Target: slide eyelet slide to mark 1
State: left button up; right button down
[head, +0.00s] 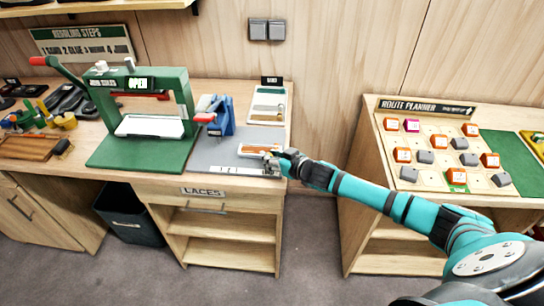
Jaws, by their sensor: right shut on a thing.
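My right gripper (272,164) reaches in from the right to the front right corner of the grey mat (205,150) on the left workbench. It is shut on a small part at the right end of a pale marked strip (236,170). This part seems to be the eyelet slide, but the fingers hide most of it. The strip's marks are too small to read. A blue device with a red-tipped handle (222,116) stands at the back of the mat. My left gripper is not in view.
A white tray with an orange label (254,150) lies just behind my gripper. A green press (188,88) marked OPEN stands to the left on a green base. A white card holder (268,104) is behind. The route planner table (365,150) stands right, across a floor gap.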

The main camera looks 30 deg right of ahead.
jog(key=w+a, duration=0.1)
jog(key=a, duration=0.2)
jog(key=w+a, duration=0.2)
jog(key=w+a+b, duration=0.1)
jog(key=w+a, duration=0.1)
jog(key=a, duration=0.1)
jog(key=shift+w+a, duration=0.15)
jog(key=shift+a, duration=0.15)
jog(key=c, duration=1.5)
grip_release()
jog(key=shift+o, duration=0.2)
jog(key=v, duration=1.2)
